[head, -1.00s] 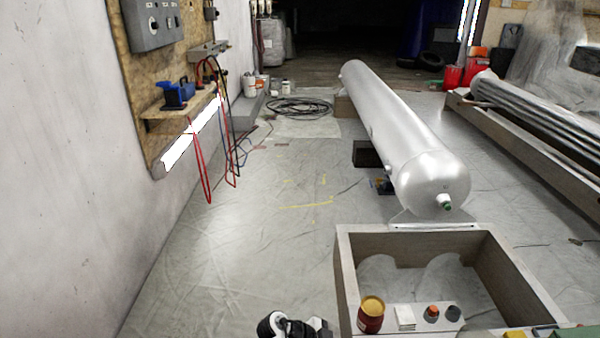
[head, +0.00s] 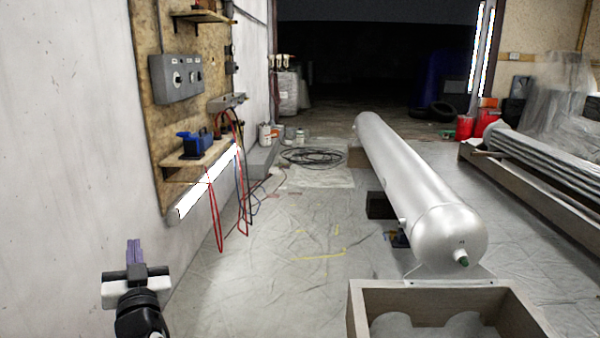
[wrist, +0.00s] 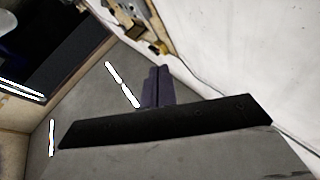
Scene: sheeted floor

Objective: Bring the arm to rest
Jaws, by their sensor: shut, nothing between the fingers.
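My gripper (head: 134,252) is at the lower left of the head view, raised in front of the white wall. Its two purple fingers are together and hold nothing. In the wrist view the fingers (wrist: 157,87) also show side by side, beyond a dark bar that is part of my gripper. The gripper is apart from everything around it in the head view.
A white wall (head: 70,130) stands close on the left, with a board carrying a grey control box (head: 177,78) and hanging cables. A silver tank (head: 415,185) lies to the right, behind an open wooden box (head: 440,297). The sheeted floor (head: 290,240) between is mostly clear.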

